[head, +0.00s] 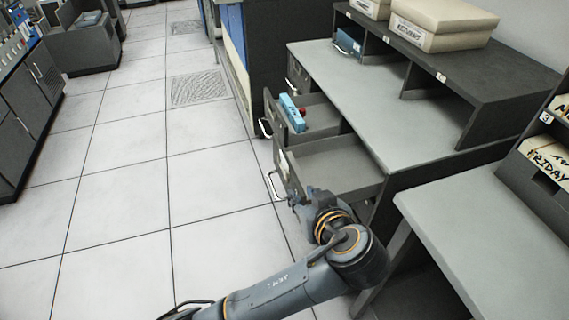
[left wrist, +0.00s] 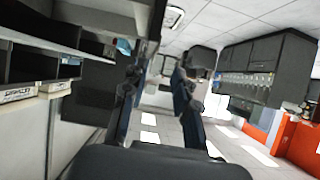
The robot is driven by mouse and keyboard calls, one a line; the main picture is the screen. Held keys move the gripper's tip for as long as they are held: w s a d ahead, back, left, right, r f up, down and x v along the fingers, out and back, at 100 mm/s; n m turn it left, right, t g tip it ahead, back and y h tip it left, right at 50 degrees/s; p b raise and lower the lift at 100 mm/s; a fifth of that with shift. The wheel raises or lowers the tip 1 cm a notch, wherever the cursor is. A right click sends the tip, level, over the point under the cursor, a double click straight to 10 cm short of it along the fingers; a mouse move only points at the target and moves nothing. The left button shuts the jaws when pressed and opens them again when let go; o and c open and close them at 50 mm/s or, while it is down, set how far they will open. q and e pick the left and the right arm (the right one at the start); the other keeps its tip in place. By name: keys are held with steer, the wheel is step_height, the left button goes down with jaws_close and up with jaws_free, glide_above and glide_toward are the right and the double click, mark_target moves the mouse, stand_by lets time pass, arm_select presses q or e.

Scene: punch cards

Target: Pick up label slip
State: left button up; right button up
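I cannot make out a label slip for certain. A small white patch (head: 283,161) shows on the front of the lower open drawer (head: 335,163), and it may be a label. My left gripper (head: 303,203) is beside that drawer's front corner, partly hidden by its own wrist. In the left wrist view its two fingers (left wrist: 157,82) stand apart with nothing between them. My right gripper is not in view.
A grey desk (head: 360,95) with a dark shelf (head: 470,65) stands above the drawers. Pale boxes (head: 440,25) sit on top. Another grey table (head: 490,225) is at the right. The tiled floor (head: 130,150) to the left is clear.

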arm_select(q)
step_height(320, 180, up, 2)
steer(key=d+t, duration=0.1)
glide_toward(284, 159)
steer(key=shift+w+d+f+n+t+p, duration=0.1)
steer(key=shift+w+f+n+t+p, duration=0.1)
steer(key=shift+w+f, duration=0.3)
steer(key=shift+w+f+n+t+p, duration=0.15)
steer(key=shift+w+f, duration=0.1)
steer(key=shift+w, duration=0.5)
steer(key=x, duration=0.2)
steer(key=a+p+x, duration=0.1)
steer(key=x, duration=0.1)
steer(key=shift+w, duration=0.2)
steer(key=shift+w+a+f, duration=0.1)
steer(key=shift+w+f, duration=0.2)
jaws_close()
